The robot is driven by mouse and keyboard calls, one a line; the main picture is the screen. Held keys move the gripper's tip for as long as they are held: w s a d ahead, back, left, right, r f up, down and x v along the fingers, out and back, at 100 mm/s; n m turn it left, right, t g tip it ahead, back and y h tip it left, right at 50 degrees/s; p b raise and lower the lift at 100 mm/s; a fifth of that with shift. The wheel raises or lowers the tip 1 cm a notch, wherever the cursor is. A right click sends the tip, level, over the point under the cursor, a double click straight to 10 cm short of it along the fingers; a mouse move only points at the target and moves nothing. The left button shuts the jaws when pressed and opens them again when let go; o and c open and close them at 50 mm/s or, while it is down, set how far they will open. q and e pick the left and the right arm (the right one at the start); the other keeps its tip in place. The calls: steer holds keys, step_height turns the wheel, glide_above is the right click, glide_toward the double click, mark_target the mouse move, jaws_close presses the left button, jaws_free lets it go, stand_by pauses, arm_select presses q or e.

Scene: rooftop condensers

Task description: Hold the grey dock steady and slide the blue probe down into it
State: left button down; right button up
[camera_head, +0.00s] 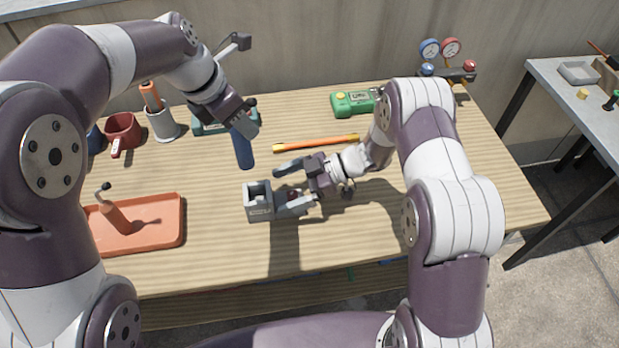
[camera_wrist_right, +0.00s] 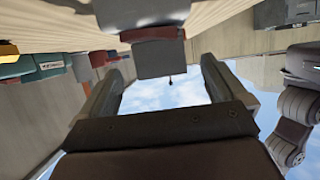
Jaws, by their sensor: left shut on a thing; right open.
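The blue probe (camera_head: 244,152) hangs upright from my left gripper (camera_head: 243,124), which is shut on its upper part. The probe is above and behind the grey dock in the head view; its exact height over the table is hard to tell. The grey dock (camera_head: 258,205) is a small open-topped block on the table. My right gripper (camera_head: 281,191) is open just right of it, its fingers on either side of the dock's near end, with a dark red part between them. The right wrist view shows a grey block with a dark red band (camera_wrist_right: 160,57), apparently the dock, between the fingers (camera_wrist_right: 157,80).
An orange tray (camera_head: 168,243) is at the left, and a grey cup (camera_head: 163,124) and red pot (camera_head: 122,130) are behind it. A teal case (camera_head: 205,128), an orange-yellow stick (camera_head: 316,143), a green meter (camera_head: 351,104) and gauges (camera_head: 440,52) are toward the back. The front right is clear.

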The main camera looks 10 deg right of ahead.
mark_target(268, 196)
steer(key=x, duration=0.5)
steer(key=c, duration=1.2)
arm_select(q)
steer(key=f+m, duration=0.1)
steer(key=f+m+g, duration=0.1)
steer(key=f+m, duration=0.1)
steer(key=s+d+f+m, duration=0.1)
steer(key=f, duration=0.1)
steer(key=shift+f+m+g+h, duration=0.1)
steer(key=shift+m+g+h, duration=0.2)
steer(key=shift+h, duration=0.1)
arm_select(e)
steer(key=shift+c, duration=0.2)
arm_select(q)
steer(key=shift+f, duration=1.3)
